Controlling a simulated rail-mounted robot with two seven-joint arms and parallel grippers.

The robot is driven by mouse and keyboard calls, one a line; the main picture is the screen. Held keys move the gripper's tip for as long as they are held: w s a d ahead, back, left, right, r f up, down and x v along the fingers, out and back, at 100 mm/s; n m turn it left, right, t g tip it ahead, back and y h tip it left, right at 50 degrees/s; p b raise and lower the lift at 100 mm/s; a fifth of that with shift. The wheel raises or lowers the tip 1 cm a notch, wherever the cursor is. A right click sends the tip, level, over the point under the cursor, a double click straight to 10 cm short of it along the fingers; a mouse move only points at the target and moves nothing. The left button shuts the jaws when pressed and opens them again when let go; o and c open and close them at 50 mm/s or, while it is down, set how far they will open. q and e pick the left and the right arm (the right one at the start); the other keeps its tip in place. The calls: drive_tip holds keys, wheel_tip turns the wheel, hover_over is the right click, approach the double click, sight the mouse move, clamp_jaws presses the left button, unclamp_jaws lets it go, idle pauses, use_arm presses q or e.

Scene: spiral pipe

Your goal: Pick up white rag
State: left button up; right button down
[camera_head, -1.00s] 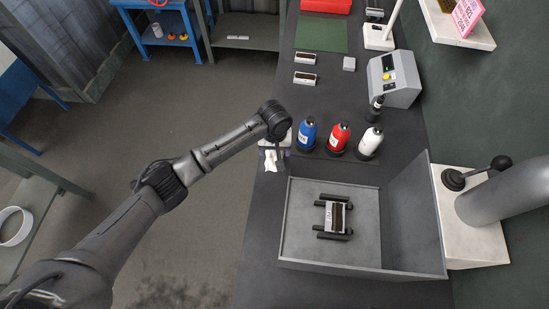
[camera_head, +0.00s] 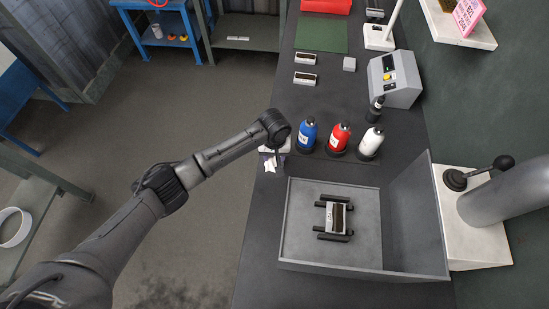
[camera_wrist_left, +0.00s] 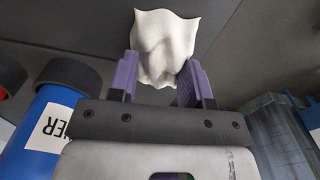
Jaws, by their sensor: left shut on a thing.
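The white rag (camera_head: 269,167) hangs at the left edge of the dark workbench in the head view, beside the blue bottle. In the left wrist view the pale, crumpled rag (camera_wrist_left: 165,47) sits at the tips of the purple fingers. My left gripper (camera_wrist_left: 160,80) is shut on the rag, with the cloth bunched between its fingers. In the head view my left gripper (camera_head: 274,160) is partly hidden under its own wrist. My right gripper is not in view.
Blue (camera_head: 307,134), red (camera_head: 339,138) and white (camera_head: 370,143) bottles stand close to the right of the left gripper. A grey open box (camera_head: 296,228) with a bracket-like part inside stands nearer. Bare floor (camera_head: 215,225) lies left of the bench.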

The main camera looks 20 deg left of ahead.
use_arm(q)
drive_tip(key=shift+c, duration=1.2)
drive_tip(key=shift+r, duration=0.55)
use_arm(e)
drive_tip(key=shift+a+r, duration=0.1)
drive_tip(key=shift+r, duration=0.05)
use_arm(q)
drive_tip(key=r, duration=0.1)
drive_tip(key=r+p, duration=0.1)
drive_tip(key=r, duration=0.1)
drive_tip(key=shift+s+d+r, duration=0.1)
drive_tip(key=shift+d+r, duration=0.15)
drive_tip(key=shift+d, duration=0.1)
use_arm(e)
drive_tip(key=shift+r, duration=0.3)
use_arm(q)
drive_tip(key=s+d+r, duration=0.1)
drive_tip(key=d+r, duration=0.1)
drive_tip(key=d, duration=0.1)
drive_tip(key=s+d+r, duration=0.1)
drive_tip(key=d+r, duration=0.1)
drive_tip(key=d, duration=0.2)
drive_tip(key=d+r+p, duration=0.1)
drive_tip(key=d+r, duration=0.1)
drive_tip(key=d, duration=0.1)
drive_tip(key=shift+s+d+r, duration=0.2)
drive_tip(key=shift+s+d, duration=0.1)
drive_tip(key=shift+s, duration=0.1)
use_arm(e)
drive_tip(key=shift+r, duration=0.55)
